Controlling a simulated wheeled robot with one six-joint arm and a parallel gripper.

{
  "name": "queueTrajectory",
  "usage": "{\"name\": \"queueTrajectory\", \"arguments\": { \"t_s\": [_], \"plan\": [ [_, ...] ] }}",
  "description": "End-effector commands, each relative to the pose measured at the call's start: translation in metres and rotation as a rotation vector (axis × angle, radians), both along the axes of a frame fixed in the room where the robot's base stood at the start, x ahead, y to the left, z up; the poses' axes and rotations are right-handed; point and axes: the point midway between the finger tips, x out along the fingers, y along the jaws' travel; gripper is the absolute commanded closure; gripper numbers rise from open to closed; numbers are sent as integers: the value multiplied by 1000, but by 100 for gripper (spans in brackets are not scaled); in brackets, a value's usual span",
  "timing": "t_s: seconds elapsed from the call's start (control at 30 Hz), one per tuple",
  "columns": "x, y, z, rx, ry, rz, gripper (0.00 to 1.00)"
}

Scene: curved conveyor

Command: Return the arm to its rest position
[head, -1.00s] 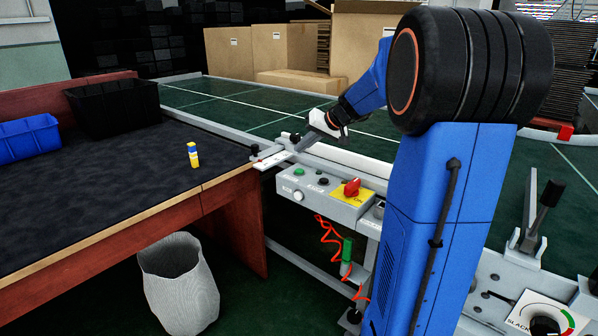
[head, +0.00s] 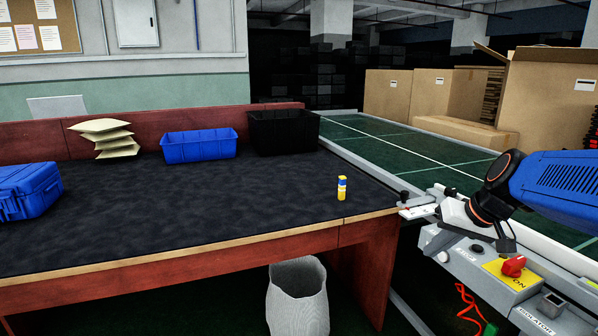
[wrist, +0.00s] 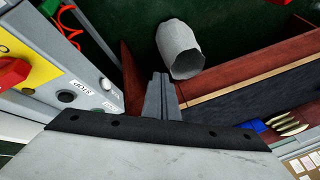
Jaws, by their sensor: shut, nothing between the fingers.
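My arm comes in from the right edge of the head view, with its blue link and dark wrist. My gripper (head: 446,207) is at the end of it, beside the right front corner of the dark-topped bench (head: 140,215) and over the control box (head: 478,262). In the wrist view the grey fingers (wrist: 160,80) lie together, shut and empty. They point towards the wastebasket (wrist: 180,50) and the bench's red side. In the head view the fingers are small and hard to make out against the metal rail.
The bench holds a small yellow, blue and white item (head: 342,188), a blue bin (head: 199,145), a black bin (head: 284,131), a blue case (head: 28,190) and stacked envelopes (head: 104,138). A red switch (head: 513,266) is close to my wrist. The green conveyor (head: 420,160) runs behind.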

Motion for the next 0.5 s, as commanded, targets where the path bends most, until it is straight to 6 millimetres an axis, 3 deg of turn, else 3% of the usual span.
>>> {"name": "queueTrajectory", "arguments": {
  "t_s": [0.03,0.2,0.5],
  "plan": [
    [-18,10,-3,-23,6,15,100],
    [-74,27,-19,-97,32,43,100],
    [-160,36,-53,-233,49,74,100]
  ]
}}
